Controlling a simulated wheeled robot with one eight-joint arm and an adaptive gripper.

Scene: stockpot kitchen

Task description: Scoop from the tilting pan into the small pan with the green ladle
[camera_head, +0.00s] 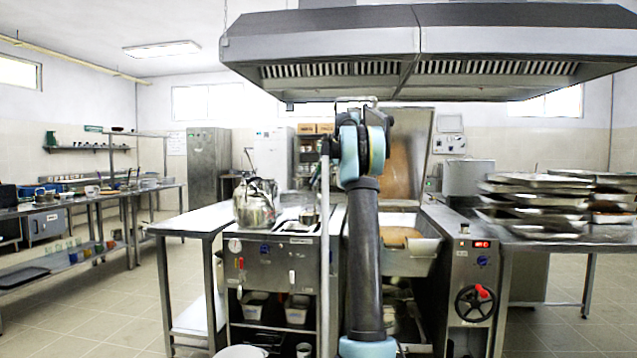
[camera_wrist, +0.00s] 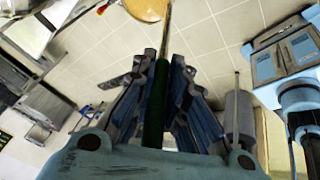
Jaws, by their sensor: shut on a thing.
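In the wrist view my gripper (camera_wrist: 160,90) is shut on the green handle (camera_wrist: 155,110) of the ladle. The ladle's shaft runs to the top edge, where a pale round part, seemingly its bowl (camera_wrist: 147,8), is partly cut off. Tiled floor shows behind it. In the head view my arm stands upright before the tilting pan (camera_head: 420,262), and my gripper and the ladle cannot be made out. The pan's lid is raised and a tan-brown content shows inside, partly behind my arm. A small pan (camera_head: 309,216) seems to stand on the steel unit to the left.
A large kettle (camera_head: 255,205) stands left of the small pan. An extractor hood (camera_head: 430,50) hangs above. Stacked trays (camera_head: 540,200) cover the right-hand table. The tilting pan's control post has a handwheel (camera_head: 476,303). Open floor lies at the left.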

